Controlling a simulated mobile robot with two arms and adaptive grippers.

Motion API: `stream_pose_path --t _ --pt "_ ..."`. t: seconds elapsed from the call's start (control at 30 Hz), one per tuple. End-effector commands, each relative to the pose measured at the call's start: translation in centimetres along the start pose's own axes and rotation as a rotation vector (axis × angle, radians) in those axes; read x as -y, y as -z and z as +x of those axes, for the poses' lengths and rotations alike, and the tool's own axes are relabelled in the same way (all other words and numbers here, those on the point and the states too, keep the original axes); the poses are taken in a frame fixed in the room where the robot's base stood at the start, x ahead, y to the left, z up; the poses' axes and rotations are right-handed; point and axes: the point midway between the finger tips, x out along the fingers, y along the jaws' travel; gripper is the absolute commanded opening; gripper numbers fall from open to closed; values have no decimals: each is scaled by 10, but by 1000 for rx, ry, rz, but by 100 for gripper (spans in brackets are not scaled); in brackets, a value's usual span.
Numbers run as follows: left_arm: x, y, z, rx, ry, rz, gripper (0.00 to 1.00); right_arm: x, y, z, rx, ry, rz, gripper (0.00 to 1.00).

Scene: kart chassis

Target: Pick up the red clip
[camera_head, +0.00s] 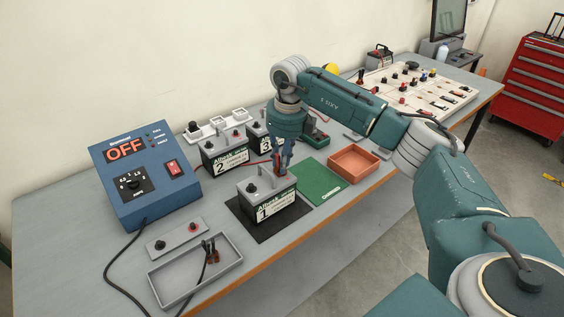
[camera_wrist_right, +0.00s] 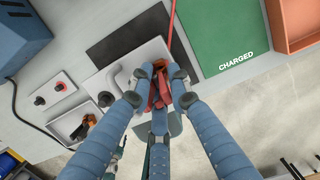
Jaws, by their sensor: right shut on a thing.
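My right gripper (camera_head: 283,168) is over the right end of battery 1 (camera_head: 268,211), pointing down. In the right wrist view, its fingers (camera_wrist_right: 160,82) are shut on the red clip (camera_wrist_right: 158,96). The clip is at the terminal end of the battery's grey top (camera_wrist_right: 128,75); whether it touches the terminal is hidden by the fingers. A red cable (camera_wrist_right: 172,35) runs from the clip toward the top of that view. Battery 1 stands upright on a black mat (camera_head: 244,221). My left gripper is not in view.
The blue charger (camera_head: 127,203) reads OFF. Batteries 2 (camera_head: 226,156) and 3 (camera_head: 257,134) stand behind. A bare green CHARGED mat (camera_head: 322,190) and orange tray (camera_head: 348,178) lie to the right.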

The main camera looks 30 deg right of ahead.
Motion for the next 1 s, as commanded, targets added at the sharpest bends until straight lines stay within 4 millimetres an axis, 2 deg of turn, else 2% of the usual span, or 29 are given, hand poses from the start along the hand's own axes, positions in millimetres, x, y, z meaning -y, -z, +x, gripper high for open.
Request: stream_pose_path --t 0.17,0.37,0.8,1.0 --pt "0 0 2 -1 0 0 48 -2 -3 -7 7 -4 -2 0" --pt "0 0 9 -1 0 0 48 -2 -7 -33 11 -3 -2 0" --pt "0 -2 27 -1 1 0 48 -2 -20 -154 8 -2 -1 0" --pt "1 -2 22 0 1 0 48 -1 -24 -189 4 -1 -2 0"
